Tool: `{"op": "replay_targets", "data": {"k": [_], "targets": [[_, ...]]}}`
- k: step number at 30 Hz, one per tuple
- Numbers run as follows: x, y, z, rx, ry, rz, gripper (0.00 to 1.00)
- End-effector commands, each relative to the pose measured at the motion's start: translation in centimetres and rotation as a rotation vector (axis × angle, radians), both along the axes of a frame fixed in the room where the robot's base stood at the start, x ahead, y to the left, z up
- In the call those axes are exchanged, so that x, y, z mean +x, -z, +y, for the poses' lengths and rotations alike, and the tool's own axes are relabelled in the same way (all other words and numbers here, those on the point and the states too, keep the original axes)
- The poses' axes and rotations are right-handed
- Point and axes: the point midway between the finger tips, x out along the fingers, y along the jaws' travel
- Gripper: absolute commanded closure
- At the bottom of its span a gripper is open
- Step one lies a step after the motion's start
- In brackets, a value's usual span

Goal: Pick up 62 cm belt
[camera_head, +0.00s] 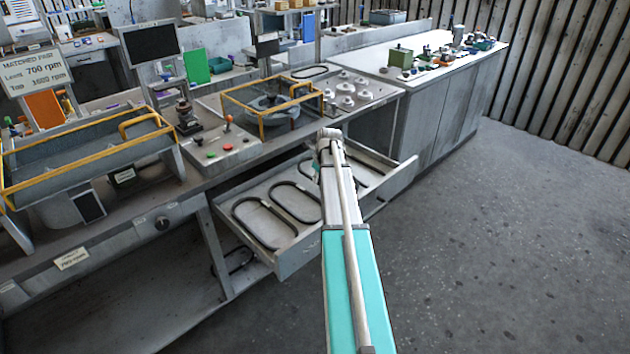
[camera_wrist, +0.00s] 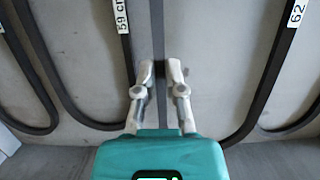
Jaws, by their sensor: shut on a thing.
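The 62 cm belt (camera_wrist: 269,75) is a black loop in the drawer. Its label shows "62" at the top right of the wrist view, with the rest cut off. My gripper (camera_wrist: 160,72) is shut on a narrow dark strand that looks like this belt's left side. The belt's near bend is partly hidden behind my gripper.
A belt labelled 59 cm (camera_wrist: 127,45) lies just left of my gripper. The open drawer (camera_head: 295,262) holds several black belts. Above it is the bench with a yellow-framed blower housing (camera_head: 262,122). The floor (camera_head: 500,250) at right is clear.

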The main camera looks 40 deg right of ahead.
Motion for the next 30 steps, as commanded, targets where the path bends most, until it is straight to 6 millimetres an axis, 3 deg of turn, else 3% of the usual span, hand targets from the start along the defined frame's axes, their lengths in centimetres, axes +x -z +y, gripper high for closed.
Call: {"op": "replay_targets", "data": {"k": [3, 15, 30], "targets": [[0.0, -1.9, 0.0, 0.0, 0.0, 0.0, 1.0], [0.0, -5.3, 0.0, 0.0, 0.0, 0.0, 1.0], [0.0, -6.1, 0.0, 0.0, 0.0, 0.0, 1.0]]}}
